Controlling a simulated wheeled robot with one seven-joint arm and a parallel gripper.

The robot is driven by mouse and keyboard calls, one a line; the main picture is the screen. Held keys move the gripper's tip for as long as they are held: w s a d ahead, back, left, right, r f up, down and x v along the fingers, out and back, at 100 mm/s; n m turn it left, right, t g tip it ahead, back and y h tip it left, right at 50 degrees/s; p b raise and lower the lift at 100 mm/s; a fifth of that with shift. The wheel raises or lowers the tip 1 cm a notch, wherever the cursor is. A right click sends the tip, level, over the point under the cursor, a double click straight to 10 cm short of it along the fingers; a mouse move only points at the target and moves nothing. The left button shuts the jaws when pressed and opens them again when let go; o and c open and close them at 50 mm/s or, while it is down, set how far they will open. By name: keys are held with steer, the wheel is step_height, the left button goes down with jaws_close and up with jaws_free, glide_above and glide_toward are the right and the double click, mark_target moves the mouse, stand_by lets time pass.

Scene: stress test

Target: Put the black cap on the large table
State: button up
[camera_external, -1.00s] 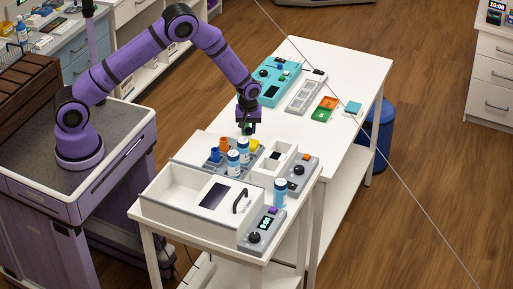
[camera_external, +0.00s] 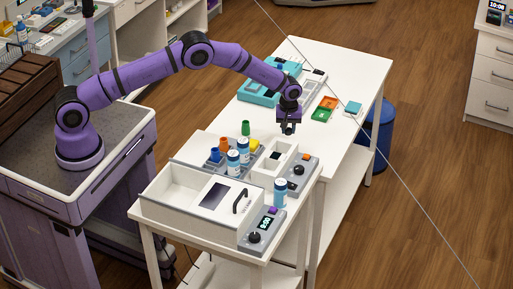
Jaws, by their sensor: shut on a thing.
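My gripper (camera_external: 288,129) is at the end of the outstretched purple arm, pointing down. It is shut on a small dark piece, which fits the black cap (camera_external: 288,131), but the piece is tiny and mostly hidden between the fingers. The large table (camera_external: 343,72) is the long white table behind the smaller front one. In the picture my gripper is over its near part, just behind the white two-part box (camera_external: 283,168). I cannot tell how high the gripper is above the surface. A dark patch also shows inside that box.
A green container (camera_external: 245,128) stands near blue and white bottles (camera_external: 243,149) at the front. A teal device (camera_external: 262,92), a grey tray (camera_external: 309,90), an orange and green block (camera_external: 324,108) and a teal box (camera_external: 353,108) stand on the large table. Its far right part is clear.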

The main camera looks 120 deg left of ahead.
mark_target(289, 129)
steer(key=shift+f, duration=1.75)
steer(key=shift+f, duration=0.2)
steer(key=o, duration=0.9)
steer(key=shift+r, duration=0.1)
